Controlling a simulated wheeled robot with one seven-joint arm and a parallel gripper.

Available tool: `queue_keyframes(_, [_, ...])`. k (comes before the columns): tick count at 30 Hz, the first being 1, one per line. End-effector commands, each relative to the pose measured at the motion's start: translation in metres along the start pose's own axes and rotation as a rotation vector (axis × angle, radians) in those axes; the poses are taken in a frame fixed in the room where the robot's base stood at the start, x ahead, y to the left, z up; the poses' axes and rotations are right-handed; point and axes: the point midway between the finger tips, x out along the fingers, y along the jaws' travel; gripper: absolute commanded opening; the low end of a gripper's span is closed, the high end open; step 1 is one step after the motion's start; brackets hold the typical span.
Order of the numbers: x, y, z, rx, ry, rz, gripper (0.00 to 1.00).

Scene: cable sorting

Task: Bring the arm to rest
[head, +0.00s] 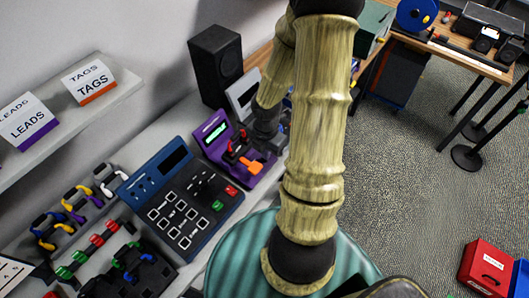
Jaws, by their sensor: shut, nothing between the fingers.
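My arm, with pale bamboo-like links, rises from the bottom middle of the head view and bends at the top. Its far link comes back down to a dark wrist part beside the purple device (213,143). I cannot make out gripper fingers there, and nothing is seen held. The purple device has a green-lit display, with red and orange pieces on its front. The arm hides part of the bench behind it.
A blue keypad unit (180,200), several coloured cables and a black speaker (215,65) stand on the bench. A shelf holds a LEADS sign (27,120) and a TAGS sign (88,79). A red box (486,268) is at lower right. Grey carpet (420,190) is open on the right.

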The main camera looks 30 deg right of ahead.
Motion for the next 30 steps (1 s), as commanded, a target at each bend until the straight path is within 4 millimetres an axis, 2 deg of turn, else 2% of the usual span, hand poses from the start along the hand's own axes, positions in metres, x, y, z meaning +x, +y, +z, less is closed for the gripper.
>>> queue_keyframes(23, [0.000, 0.001, -0.001, 0.010, -0.003, 0.000, 0.00])
queue_keyframes(26, [-0.005, 0.002, -0.004, 0.076, -0.015, -0.003, 0.00])
queue_keyframes(30, [-0.023, 0.007, -0.017, 0.309, -0.053, 0.000, 0.00])
